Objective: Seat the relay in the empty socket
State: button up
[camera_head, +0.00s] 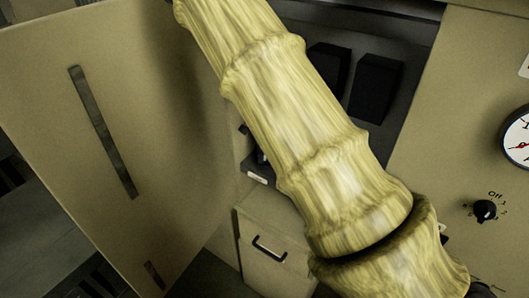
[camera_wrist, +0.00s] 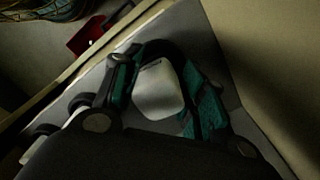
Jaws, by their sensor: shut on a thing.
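In the wrist view my gripper (camera_wrist: 162,85) has its dark, teal-marked fingers closed around a pale grey block with rounded corners, which I take to be the relay (camera_wrist: 158,95). In the head view my arm covers the middle of the open cabinet, and the gripper and relay cannot be seen there. Two black blocks (camera_head: 375,88) stand side by side on the grey back panel. A small dark part with a pale label (camera_head: 257,174) shows left of the arm. I cannot make out the empty socket in either view.
The cabinet door (camera_head: 150,130) stands open at the left. A drawer front with a black handle (camera_head: 270,248) is below. A panel with a knob (camera_head: 484,210) and a dial (camera_head: 517,137) is at right. The wrist view shows a red part (camera_wrist: 88,38) and coiled wires (camera_wrist: 50,15).

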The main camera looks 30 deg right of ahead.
jog(key=shift+f, duration=0.6)
dwell(0.3)
jog(key=o, duration=0.8)
jog(key=shift+c, duration=0.2)
jog(key=shift+r, duration=0.1)
